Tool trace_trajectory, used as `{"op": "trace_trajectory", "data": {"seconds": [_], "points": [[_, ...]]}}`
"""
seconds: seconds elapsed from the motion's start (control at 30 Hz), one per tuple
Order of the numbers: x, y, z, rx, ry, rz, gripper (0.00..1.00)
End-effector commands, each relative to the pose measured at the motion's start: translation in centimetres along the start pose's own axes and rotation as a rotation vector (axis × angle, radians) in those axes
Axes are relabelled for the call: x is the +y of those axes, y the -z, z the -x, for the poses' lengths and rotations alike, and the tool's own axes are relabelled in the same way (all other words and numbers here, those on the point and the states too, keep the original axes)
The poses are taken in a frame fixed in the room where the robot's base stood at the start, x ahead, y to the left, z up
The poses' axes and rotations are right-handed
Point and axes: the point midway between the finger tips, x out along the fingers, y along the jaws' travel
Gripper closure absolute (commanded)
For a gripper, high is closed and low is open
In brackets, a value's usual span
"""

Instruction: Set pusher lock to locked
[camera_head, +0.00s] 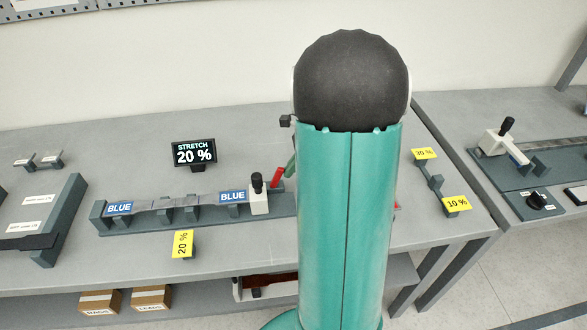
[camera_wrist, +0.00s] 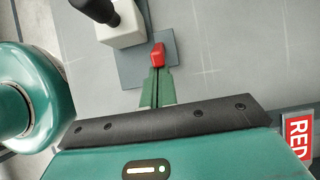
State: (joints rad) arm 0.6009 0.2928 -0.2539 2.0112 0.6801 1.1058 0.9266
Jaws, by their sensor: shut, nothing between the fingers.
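The pusher is a white block (camera_head: 259,202) with a black knob (camera_head: 257,182), at the right end of the grey fixture (camera_head: 275,208). A red lever (camera_head: 277,178), seemingly the lock, stands tilted just right of the knob. In the wrist view the red lever (camera_wrist: 157,54) lies right at the tips of my gripper (camera_wrist: 157,72), beside the white block (camera_wrist: 122,30). My gripper's green fingers are shut together with nothing between them. I cannot tell whether they touch the lever. In the head view my arm hides most of the gripper.
Blue labels (camera_head: 118,208) and a yellow 20 % tag (camera_head: 183,244) mark the fixture. A RED label (camera_wrist: 299,137) lies right of my gripper. Yellow-tagged pieces (camera_head: 457,203) stand at the table's right.

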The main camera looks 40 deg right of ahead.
Motion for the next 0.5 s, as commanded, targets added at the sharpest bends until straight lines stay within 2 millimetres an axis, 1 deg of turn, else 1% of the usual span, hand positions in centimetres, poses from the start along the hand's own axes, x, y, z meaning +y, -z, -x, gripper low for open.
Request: {"op": "trace_trajectory", "data": {"seconds": [0.03,0.3,0.5], "points": [[0.0,-0.4,0.0,0.028,0.0,0.006,1.0],[0.0,-1.9,0.0,0.2,0.0,0.006,1.0],[0.0,-2.4,-0.1,0.193,0.0,0.0,1.0]]}}
